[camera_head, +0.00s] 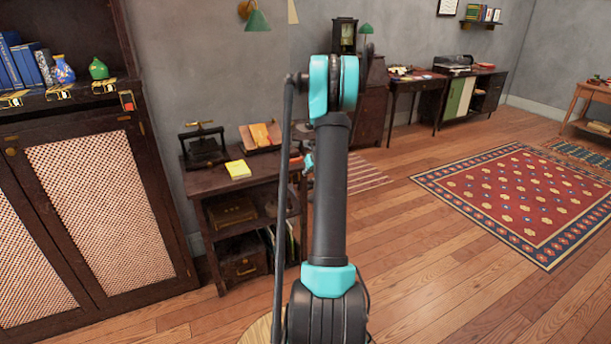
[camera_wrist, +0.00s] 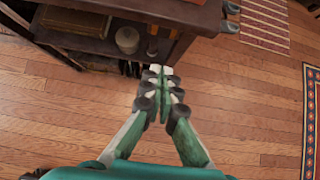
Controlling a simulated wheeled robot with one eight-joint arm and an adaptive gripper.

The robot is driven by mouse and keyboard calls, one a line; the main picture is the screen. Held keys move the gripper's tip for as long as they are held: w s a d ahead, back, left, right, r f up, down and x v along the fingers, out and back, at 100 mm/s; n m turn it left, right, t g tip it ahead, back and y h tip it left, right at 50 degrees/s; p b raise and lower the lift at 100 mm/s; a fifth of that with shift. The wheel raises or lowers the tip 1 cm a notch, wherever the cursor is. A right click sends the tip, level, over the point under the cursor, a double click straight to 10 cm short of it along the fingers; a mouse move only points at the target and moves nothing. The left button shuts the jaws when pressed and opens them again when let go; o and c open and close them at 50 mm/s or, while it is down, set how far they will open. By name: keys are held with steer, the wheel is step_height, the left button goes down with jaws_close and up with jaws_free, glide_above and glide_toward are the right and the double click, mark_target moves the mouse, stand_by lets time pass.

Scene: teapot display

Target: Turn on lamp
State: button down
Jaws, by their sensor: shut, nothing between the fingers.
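A green-shaded wall lamp (camera_head: 257,20) is at the top of the head view, above the small dark side table. A second green-shaded lamp (camera_head: 366,29) is farther back, beside a dark clock. I cannot tell whether either is lit. In the wrist view my gripper (camera_wrist: 161,72) is shut and empty, with its pale fingertips together. It is in front of a dark wooden table, with its tips near the lower edge in the picture. I cannot tell whether they touch it. No lamp shows in the wrist view.
The side table (camera_head: 222,185) holds a press (camera_head: 204,145), a yellow pad (camera_head: 238,169) and an open book (camera_head: 261,136). A tall cabinet (camera_head: 98,205) stands left. A patterned rug (camera_head: 520,200) lies on the wood floor, which is clear at right.

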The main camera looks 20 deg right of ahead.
mark_target(298, 179)
stand_by(0.3)
steer(key=shift+s+d+f+g, duration=0.1)
steer(key=shift+s+f+g, duration=0.2)
steer(key=shift+f, duration=0.4)
steer(key=shift+w, duration=0.1)
steer(key=x, duration=0.4)
steer(key=w+x, duration=0.1)
steer(key=x, duration=0.3)
steer(key=r+x, duration=0.1)
steer(key=x, duration=0.3)
steer(key=shift+w+r, duration=0.1)
steer(key=shift+w, duration=0.75)
